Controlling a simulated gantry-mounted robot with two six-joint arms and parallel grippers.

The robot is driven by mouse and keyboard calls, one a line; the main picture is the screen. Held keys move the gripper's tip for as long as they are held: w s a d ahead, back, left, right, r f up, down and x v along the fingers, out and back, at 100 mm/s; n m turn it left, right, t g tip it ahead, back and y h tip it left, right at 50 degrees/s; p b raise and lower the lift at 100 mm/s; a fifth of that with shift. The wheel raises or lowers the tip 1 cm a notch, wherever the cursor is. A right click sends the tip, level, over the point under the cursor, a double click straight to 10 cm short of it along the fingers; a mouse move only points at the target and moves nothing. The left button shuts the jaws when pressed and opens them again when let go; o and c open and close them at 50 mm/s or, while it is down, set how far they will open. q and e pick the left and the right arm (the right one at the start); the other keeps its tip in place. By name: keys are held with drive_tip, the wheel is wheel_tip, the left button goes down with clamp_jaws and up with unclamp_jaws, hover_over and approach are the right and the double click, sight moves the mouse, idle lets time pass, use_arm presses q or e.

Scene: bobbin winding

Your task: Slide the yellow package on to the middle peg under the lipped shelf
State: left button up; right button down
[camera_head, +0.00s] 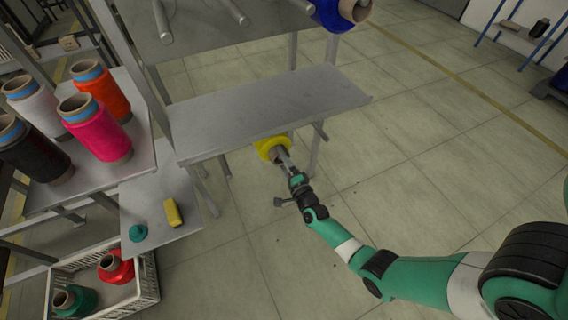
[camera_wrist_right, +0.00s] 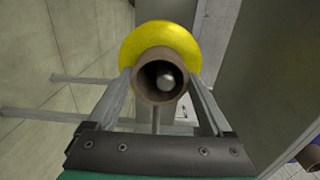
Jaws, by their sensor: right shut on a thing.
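The yellow package (camera_head: 266,146) is under the front edge of the lipped shelf (camera_head: 262,106) in the head view. My right gripper (camera_head: 283,158) is shut on its brown tube. In the right wrist view the yellow winding (camera_wrist_right: 165,36) lies beyond the tube end (camera_wrist_right: 146,93), with a finger on each side. A rounded grey peg end (camera_wrist_right: 167,82) shows inside the tube's bore, right of centre; how far it reaches in cannot be told. My left gripper is not in view.
Upper pegs (camera_head: 162,22) stick out above the shelf, with a blue package (camera_head: 332,16) at their right. Several packages stand on a side table (camera_head: 142,150) at left. A crate (camera_head: 146,292) holds red and green packages. The floor right of the shelf is clear.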

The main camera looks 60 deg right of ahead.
drive_tip(key=shift+f, duration=0.35)
idle(0.9)
unclamp_jaws()
drive_tip(key=shift+w+d, duration=0.1)
drive_tip(key=shift+f, duration=0.15)
drive_tip(key=p+v, duration=0.4)
drive_tip(key=v, duration=0.7)
drive_tip(key=shift+s+a, duration=0.25)
